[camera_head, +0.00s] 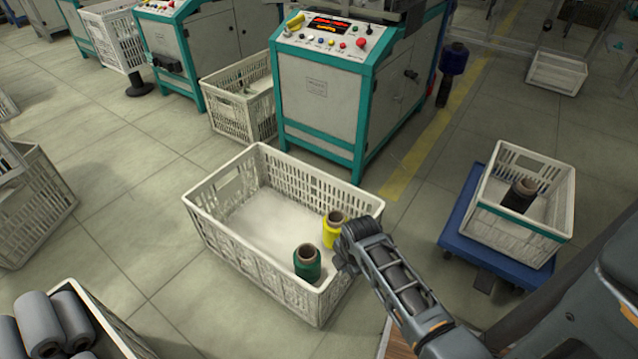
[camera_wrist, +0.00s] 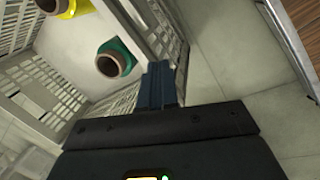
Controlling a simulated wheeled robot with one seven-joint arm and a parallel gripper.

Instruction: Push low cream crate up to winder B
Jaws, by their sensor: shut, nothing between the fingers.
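The low cream crate (camera_head: 222,233) stands on the floor in the middle of the head view. It holds a green bobbin (camera_head: 307,262) and a yellow bobbin (camera_head: 334,228) in its right part. A grey winder with teal edges (camera_head: 318,95) stands just behind it; I cannot read its label. My gripper (camera_wrist: 160,70) is shut and empty at the crate's right end wall, which also shows in the wrist view (camera_wrist: 165,35). I cannot tell whether the fingers touch the wall. In the head view my wrist hides part of that end.
Another cream crate (camera_head: 226,112) stands left of the winder. A crate with a dark bobbin sits on a blue dolly (camera_head: 456,238) at right. Grey rolls (camera_head: 70,318) fill a crate at lower left. A yellow floor line (camera_head: 405,176) runs right of the winder.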

